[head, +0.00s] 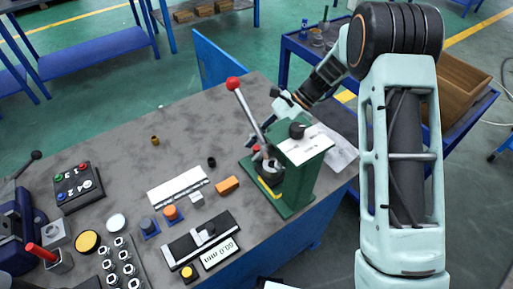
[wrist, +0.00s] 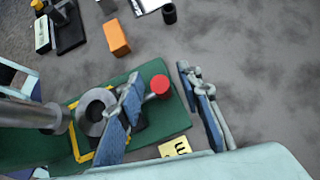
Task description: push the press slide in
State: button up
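The green press (head: 297,178) stands at the table's right end, with a long lever ending in a red ball (head: 233,84). A small red knob (head: 256,148) shows low on the press, probably the slide's end. In the wrist view the red knob (wrist: 160,84) sits on a short rod over the green base (wrist: 172,118), beside a grey ring (wrist: 92,108). My gripper (wrist: 164,100) is open, its blue-padded fingers apart, with the knob showing between them in the picture. Whether they touch it I cannot tell. In the head view my gripper (head: 287,103) is behind the press, partly hidden.
An orange block (head: 228,186) lies left of the press, with a small black cylinder (head: 211,162) near it. A digital gauge (head: 219,253) and a button box (head: 78,187) are further left. The table's back middle is mostly clear. A blue cart (head: 300,47) stands behind.

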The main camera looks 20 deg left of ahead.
aim_at(267, 163)
jog(key=shift+s+a+f, duration=0.1)
jog(key=shift+c, duration=0.3)
grip_shut()
jog(key=shift+s+d+p, duration=0.35)
jog(key=shift+s+d, duration=0.4)
jog(key=shift+d, duration=0.25)
jog(key=shift+s+d, duration=0.3)
jog(key=shift+d, duration=0.05)
jog(key=shift+f, duration=0.1)
jog(key=shift+o, duration=0.3)
grip_release()
